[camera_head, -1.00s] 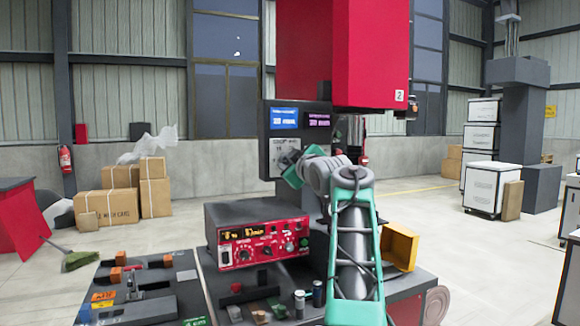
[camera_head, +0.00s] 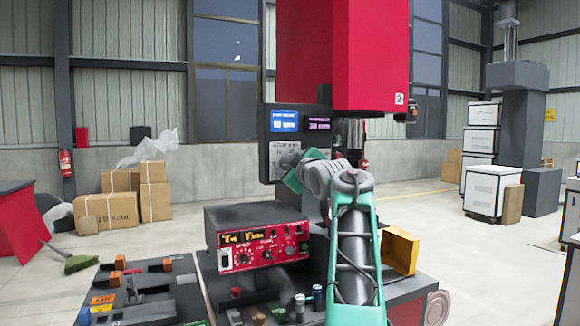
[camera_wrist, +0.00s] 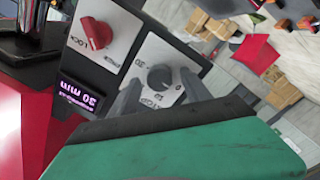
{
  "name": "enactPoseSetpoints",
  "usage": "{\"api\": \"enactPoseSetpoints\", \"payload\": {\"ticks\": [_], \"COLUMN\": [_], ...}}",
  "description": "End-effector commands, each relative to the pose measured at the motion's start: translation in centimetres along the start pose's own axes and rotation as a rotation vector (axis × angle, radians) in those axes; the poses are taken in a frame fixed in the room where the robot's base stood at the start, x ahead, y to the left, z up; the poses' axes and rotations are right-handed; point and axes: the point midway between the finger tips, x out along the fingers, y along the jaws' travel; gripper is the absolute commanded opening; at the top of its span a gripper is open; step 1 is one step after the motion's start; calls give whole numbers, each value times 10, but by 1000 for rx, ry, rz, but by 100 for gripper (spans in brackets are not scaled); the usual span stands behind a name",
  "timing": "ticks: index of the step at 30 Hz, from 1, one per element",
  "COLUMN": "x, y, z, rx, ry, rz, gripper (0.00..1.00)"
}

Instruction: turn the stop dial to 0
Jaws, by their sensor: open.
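The stop dial is a dark grey round knob (camera_wrist: 159,78) on a pale plate (camera_wrist: 151,53) with printed numbers, seen tilted in the wrist view. I cannot tell clearly which number it points at. My gripper (camera_wrist: 160,82) is open, with one grey finger on each side of the knob; whether they touch it is not clear. In the head view my green gripper (camera_head: 293,181) is in front of the dark panel (camera_head: 267,140), below the pale plate (camera_head: 283,152). It hides the knob there.
A red knob (camera_wrist: 97,33) marked LOCK and a purple display (camera_wrist: 78,97) are beside the dial. A red control box (camera_head: 257,240) with knobs stands below. A red machine head (camera_head: 345,55) hangs above, and a yellow bin (camera_head: 400,250) is at right.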

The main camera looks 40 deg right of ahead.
Motion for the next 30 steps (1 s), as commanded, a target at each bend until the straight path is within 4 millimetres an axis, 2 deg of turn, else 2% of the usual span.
{"api": "enactPoseSetpoints", "payload": {"ticks": [7,15,18,30], "x": [-8,-61,-73,-78], "y": [0,-1,-1,0], "z": [0,2,1,0], "rx": [-1,-2,0,0], "ry": [0,0,-1,0], "rz": [3,3,2,0], "gripper": [56,56,56,56]}}
